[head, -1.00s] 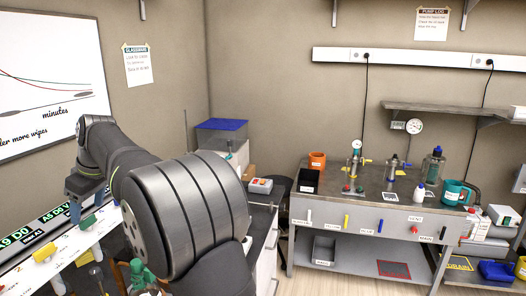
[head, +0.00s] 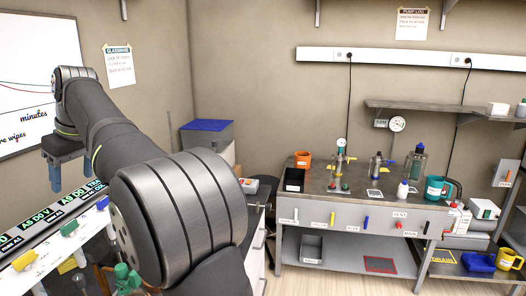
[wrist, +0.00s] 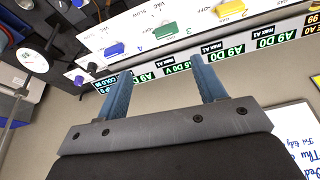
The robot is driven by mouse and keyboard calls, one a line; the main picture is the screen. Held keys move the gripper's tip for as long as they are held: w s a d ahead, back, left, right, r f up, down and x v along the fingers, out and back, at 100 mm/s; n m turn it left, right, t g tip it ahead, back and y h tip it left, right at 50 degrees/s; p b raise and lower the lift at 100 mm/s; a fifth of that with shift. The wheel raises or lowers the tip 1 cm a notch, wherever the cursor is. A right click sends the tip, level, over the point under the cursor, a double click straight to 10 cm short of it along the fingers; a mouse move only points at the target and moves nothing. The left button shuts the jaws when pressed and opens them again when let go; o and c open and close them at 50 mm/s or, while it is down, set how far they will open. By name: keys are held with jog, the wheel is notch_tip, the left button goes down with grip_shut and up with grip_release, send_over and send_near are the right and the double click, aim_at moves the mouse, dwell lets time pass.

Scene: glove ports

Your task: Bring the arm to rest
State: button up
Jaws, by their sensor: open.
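My gripper (wrist: 160,100) is open, with its two blue fingers apart and nothing between them in the wrist view. In the head view my gripper (head: 66,172) hangs at the left, near the white panel with the coloured handles. My dark arm reaches across the left and middle of the head view and hides part of the panel and the bench behind it.
The white panel (wrist: 140,35) carries blue, green and yellow handles and lettered displays. A yellow handle (head: 23,260) and a green handle (head: 69,229) are near the gripper. A steel bench (head: 350,207) with bottles stands right. A blue-lidded bin (head: 207,126) stands behind the arm.

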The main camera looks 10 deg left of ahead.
aim_at(69, 223)
jog(key=a+f+m, duration=0.1)
jog(key=f+m, duration=0.1)
jog(key=f, duration=0.1)
jog(key=a+f+m+t, duration=0.1)
jog(key=f+m, duration=0.1)
jog(key=f, duration=0.1)
jog(key=s+a+f+m+t+h, duration=0.1)
jog(key=a+f+m, duration=0.1)
jog(key=f, duration=0.2)
jog(key=shift+a, duration=0.1)
jog(key=shift+s+a+f+m+t, duration=0.1)
jog(key=shift+a+f+m+t, duration=0.15)
jog(key=shift+f+m, duration=0.25)
jog(key=shift+s+a+f+m+t, duration=0.15)
jog(key=shift+f+m+t, duration=0.1)
jog(key=shift+f+m, duration=0.25)
jog(key=shift+c, duration=0.2)
